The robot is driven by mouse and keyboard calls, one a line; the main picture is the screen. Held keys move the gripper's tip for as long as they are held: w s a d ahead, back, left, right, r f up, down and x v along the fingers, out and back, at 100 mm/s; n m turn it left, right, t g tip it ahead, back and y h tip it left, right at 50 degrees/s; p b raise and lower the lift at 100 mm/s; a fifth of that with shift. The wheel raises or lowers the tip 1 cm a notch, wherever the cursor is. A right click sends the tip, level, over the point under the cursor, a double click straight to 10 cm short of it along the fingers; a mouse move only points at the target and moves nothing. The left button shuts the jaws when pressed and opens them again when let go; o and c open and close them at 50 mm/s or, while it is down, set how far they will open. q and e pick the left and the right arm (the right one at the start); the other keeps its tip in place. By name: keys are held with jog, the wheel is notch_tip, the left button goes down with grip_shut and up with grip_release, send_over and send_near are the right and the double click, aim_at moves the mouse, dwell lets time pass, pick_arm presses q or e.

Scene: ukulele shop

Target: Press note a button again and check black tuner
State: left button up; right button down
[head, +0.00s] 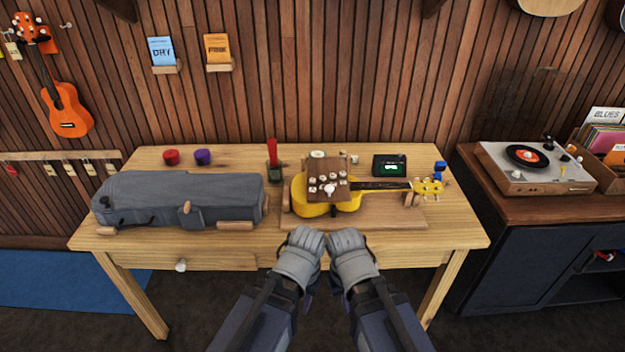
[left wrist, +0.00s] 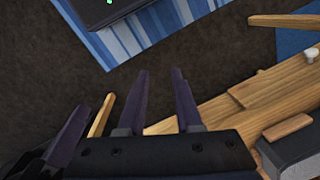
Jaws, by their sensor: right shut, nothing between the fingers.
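The black tuner (head: 390,165) stands at the back of the table with a small lit green screen; its reading is too small to make out. A brown board (head: 343,165) with several pale round note buttons (head: 329,189) sits over the body of the yellow ukulele (head: 302,194). The button letters are not legible, so I cannot tell which is A. My right gripper (head: 336,284) is shut and empty, in front of the table's front edge, apart from the buttons. My left gripper (left wrist: 157,75) is beside it; its two fingers stand apart with nothing between them.
The wooden table (head: 140,160) holds a grey case (head: 180,190) at left, red (head: 171,157) and purple (head: 203,157) round items, and a red-handled item (head: 272,150). A record player (head: 530,165) stands on a cabinet at right. Both wrists nearly touch.

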pick_arm(q)
grip_shut()
dwell(1.4)
